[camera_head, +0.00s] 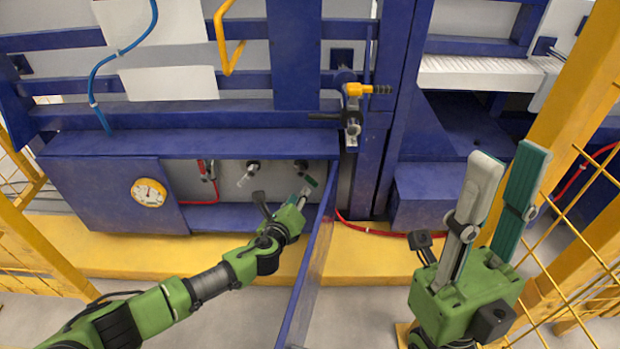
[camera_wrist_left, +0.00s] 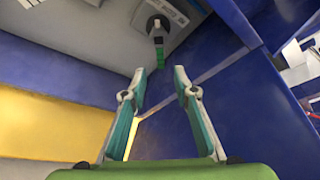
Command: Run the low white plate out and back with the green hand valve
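The green hand valve (camera_head: 311,181) sits in the open bay under the blue beam, at its right side. My right gripper (camera_head: 508,160) is raised at the right, open and empty. A white ribbed plate (camera_head: 478,73) lies at upper right; I cannot tell whether it is the task's plate.
A blue door panel (camera_head: 308,270) stands open right beside my left gripper. A yellow-handled valve (camera_head: 366,90) is above right. A gauge (camera_head: 149,192) is on the left cabinet. Yellow fence posts (camera_head: 575,110) stand at right.

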